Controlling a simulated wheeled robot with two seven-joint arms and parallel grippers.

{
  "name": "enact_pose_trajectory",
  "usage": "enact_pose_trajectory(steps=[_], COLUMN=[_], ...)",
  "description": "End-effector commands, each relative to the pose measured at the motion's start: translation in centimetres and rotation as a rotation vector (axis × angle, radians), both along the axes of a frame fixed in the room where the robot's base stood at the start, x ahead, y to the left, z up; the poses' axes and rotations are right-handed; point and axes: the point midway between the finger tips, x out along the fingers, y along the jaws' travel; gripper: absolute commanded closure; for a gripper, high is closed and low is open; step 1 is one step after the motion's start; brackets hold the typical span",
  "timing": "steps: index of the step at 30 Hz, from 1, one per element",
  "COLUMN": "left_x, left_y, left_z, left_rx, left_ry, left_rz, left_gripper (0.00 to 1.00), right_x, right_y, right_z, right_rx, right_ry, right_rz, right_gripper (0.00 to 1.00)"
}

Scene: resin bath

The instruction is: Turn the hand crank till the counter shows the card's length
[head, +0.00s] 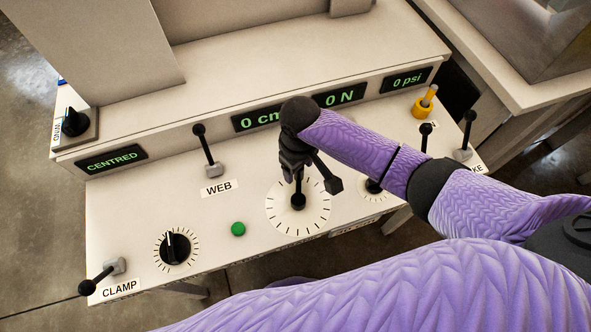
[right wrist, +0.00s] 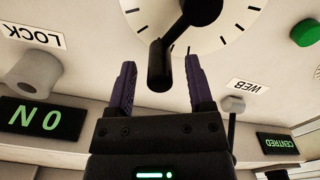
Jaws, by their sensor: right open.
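The hand crank (head: 298,201) is black and stands on a round white dial (head: 281,219) with tick marks. In the right wrist view the crank's handle (right wrist: 160,66) points toward the camera. My right gripper (head: 293,178) is above the dial and open. In the right wrist view its fingers (right wrist: 159,82) lie on either side of the handle's end, with gaps visible. The counter (head: 258,120) reads "0 cm", its right end hidden by my right arm. I cannot make out a length card. My left gripper is not in view.
The WEB lever (head: 208,150), green button (head: 238,229), black knob (head: 174,249) and CLAMP lever (head: 103,276) are left of the dial. Displays show "0 N" (head: 339,97), "0 psi" (head: 407,81) and "CENTRED" (head: 112,160). A yellow fitting (head: 423,105) and levers stand at right.

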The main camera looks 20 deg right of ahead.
Motion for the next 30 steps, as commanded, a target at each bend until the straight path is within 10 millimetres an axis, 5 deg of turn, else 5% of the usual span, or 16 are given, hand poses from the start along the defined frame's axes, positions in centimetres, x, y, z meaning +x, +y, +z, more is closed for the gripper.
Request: enact_pose_trajectory(steps=[3,12,22,30], left_x=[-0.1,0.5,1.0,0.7], left_y=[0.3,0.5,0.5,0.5], left_z=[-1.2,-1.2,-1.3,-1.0], left_rx=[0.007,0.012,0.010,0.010], left_ry=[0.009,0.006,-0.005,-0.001], left_rz=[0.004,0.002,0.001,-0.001], left_gripper=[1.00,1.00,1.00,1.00], right_x=[0.0,0.0,0.0,0.0], right_y=[0.0,0.0,-0.1,-0.2], right_z=[-1.9,-2.0,-2.0,-2.0], right_rx=[0.000,0.000,-0.001,-0.004], right_ry=[0.002,-0.002,-0.002,-0.002], right_rz=[-0.001,-0.001,-0.002,-0.012], right_gripper=[0.33,0.33,1.00,1.00])
